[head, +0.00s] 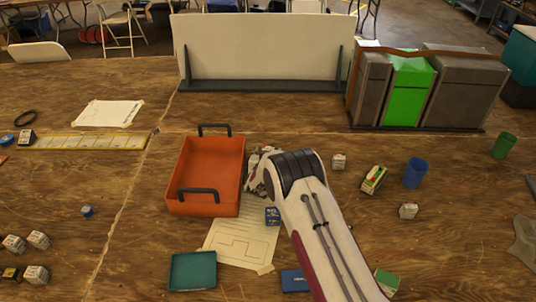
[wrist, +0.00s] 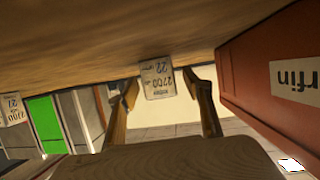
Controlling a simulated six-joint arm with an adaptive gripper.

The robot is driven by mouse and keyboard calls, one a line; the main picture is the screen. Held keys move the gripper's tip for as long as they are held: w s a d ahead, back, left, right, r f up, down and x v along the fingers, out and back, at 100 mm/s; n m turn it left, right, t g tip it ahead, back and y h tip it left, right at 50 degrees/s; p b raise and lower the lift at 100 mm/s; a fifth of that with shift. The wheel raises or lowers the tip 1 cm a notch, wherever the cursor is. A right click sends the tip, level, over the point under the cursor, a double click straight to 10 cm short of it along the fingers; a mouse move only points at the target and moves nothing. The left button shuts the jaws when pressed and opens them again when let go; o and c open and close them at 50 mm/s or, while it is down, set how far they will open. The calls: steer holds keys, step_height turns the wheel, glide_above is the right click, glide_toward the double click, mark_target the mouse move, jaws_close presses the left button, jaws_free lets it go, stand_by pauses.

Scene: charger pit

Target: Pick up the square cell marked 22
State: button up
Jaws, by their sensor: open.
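The square cell marked 22 (wrist: 157,78) is a small, pale block with printed text. In the wrist view, which shows the scene upside down, it sits on the wooden table between the tips of my gripper (wrist: 161,84). The two fingers stand apart, one on each side of it, and I cannot tell whether either touches it. In the head view my gripper (head: 258,172) is low beside the orange tray, mostly behind my arm. I cannot make out cell 22 there.
The orange tray (head: 207,205) stands close on my gripper's left; its wall (wrist: 265,70) fills the wrist view's right side. Another cell, marked 21 (wrist: 12,108), stands apart.

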steer(key=c, duration=1.3)
steer(key=shift+r, duration=0.15)
steer(key=shift+r, duration=4.85)
